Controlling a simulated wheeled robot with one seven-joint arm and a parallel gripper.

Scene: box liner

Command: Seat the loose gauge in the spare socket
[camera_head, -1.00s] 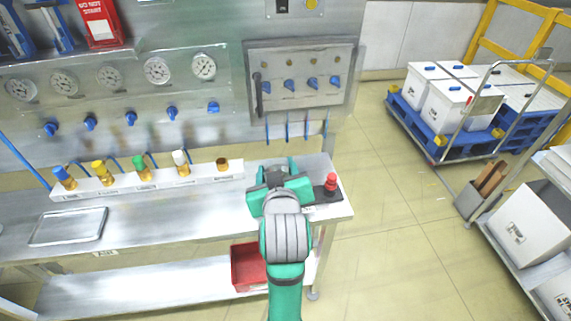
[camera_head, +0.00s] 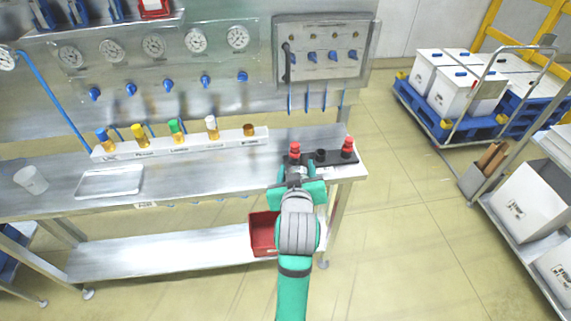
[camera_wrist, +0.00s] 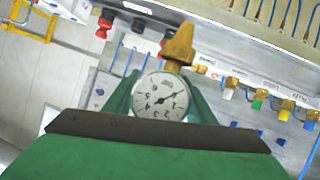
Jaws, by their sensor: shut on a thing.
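My gripper (camera_head: 297,178) is shut on the loose gauge. In the wrist view the gauge's round white dial (camera_wrist: 160,97) sits between the green fingers (camera_wrist: 160,92), with its brass stem (camera_wrist: 178,48) pointing up and away. In the head view my gripper is at the bench's front right and hides most of the gauge. A white rail (camera_head: 195,142) on the bench holds fittings with blue, yellow, green and white tops.
A black block (camera_head: 333,158) with two red knobs (camera_head: 347,146) and an empty black hole between stands just behind my gripper. A red bin (camera_head: 263,233) sits on the lower shelf.

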